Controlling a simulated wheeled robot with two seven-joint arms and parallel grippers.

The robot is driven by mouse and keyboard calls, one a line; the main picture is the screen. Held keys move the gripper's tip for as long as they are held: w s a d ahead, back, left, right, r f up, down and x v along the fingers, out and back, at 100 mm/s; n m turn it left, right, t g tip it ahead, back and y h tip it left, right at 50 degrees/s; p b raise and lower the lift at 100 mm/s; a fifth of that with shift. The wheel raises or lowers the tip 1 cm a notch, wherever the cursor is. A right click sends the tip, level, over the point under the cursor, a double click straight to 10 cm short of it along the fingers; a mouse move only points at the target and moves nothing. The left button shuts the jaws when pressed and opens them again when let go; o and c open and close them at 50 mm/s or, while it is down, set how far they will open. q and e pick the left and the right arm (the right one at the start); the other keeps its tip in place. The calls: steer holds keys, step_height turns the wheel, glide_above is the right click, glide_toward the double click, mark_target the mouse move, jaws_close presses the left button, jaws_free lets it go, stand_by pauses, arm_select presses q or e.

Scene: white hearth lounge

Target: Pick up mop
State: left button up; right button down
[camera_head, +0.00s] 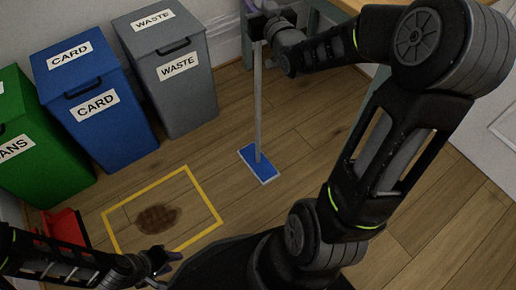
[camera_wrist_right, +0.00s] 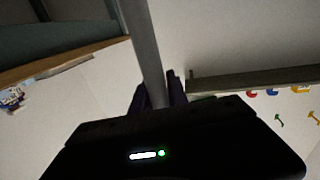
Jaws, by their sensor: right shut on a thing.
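The mop has a thin grey pole (camera_head: 257,100) and a flat blue head (camera_head: 258,164). It stands nearly upright on the wooden floor, its head at or close to the boards. My right gripper (camera_wrist_right: 158,96) is shut on the pole, which runs up between its two fingers in the right wrist view. In the head view the right hand is at the top edge, near the pole's upper part. My left gripper (camera_head: 165,263) is open and empty at the lower left, low over the floor and well away from the mop.
Green (camera_head: 38,145), blue (camera_head: 92,100) and grey (camera_head: 172,72) bins stand along the wall at left. A yellow taped square (camera_head: 205,192) surrounds a brown stain (camera_head: 157,219). A red object (camera_head: 66,228) lies beside it. Floor right of the mop is clear.

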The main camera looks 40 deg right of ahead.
steer(key=shift+r, duration=0.1)
